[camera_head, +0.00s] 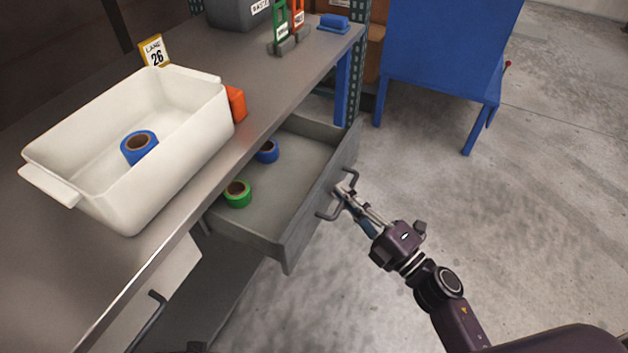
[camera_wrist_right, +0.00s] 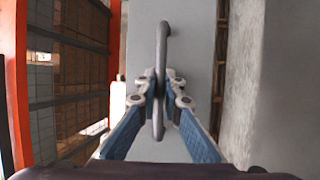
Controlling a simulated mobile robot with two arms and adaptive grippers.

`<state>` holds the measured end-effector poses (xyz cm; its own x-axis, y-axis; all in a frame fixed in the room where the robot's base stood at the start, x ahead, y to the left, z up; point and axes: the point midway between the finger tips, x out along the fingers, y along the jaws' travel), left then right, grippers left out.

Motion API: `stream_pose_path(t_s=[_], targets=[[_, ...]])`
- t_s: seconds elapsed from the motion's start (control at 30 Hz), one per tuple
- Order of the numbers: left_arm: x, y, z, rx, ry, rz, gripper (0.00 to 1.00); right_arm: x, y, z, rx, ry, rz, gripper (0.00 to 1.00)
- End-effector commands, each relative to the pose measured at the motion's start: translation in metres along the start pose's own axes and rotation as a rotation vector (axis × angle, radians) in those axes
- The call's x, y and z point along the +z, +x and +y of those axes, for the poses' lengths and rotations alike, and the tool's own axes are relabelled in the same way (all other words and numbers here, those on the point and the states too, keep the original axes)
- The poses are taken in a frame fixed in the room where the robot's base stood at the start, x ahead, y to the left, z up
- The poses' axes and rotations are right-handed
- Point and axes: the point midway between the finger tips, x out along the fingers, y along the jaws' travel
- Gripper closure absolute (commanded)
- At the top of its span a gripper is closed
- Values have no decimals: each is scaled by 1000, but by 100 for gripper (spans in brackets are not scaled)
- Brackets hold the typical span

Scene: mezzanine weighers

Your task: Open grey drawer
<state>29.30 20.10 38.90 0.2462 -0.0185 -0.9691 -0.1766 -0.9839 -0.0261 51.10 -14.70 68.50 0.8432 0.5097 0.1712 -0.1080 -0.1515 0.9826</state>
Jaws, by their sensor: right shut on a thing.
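The grey drawer (camera_head: 287,236) stands pulled out from under the workbench, and its inside shows. A green tape roll (camera_head: 237,193) and a blue tape roll (camera_head: 267,151) lie in it. Its bar handle (camera_head: 326,214) is on the front panel. My right gripper (camera_head: 343,192) is shut on this handle. In the right wrist view the fingers (camera_wrist_right: 162,84) close around the handle bar (camera_wrist_right: 163,38), with the grey drawer front behind it. My left gripper is not in view.
On the workbench (camera_head: 262,97) stands a white tub (camera_head: 187,165) holding a blue tape roll (camera_head: 139,147). An orange block (camera_head: 236,103) is beside it. A white drawer front (camera_head: 165,278) with a dark handle is at lower left. A blue cabinet (camera_head: 447,50) stands behind. The floor at right is clear.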

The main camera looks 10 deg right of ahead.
Motion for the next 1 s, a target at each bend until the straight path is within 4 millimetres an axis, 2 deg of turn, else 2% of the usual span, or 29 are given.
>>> stream_pose_path(t_s=[0.03,0.2,0.4,0.6,0.97,1.0], targets=[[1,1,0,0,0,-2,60,4,-12,0,-6,-1,-1,100],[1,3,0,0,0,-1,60,16,-41,6,-5,0,-1,100],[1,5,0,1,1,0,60,25,-62,11,-4,0,0,100],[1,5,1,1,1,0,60,29,-70,13,-1,0,0,100],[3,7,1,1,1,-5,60,29,-70,13,-1,0,-1,100],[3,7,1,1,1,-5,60,29,-70,13,-2,0,-1,88]])
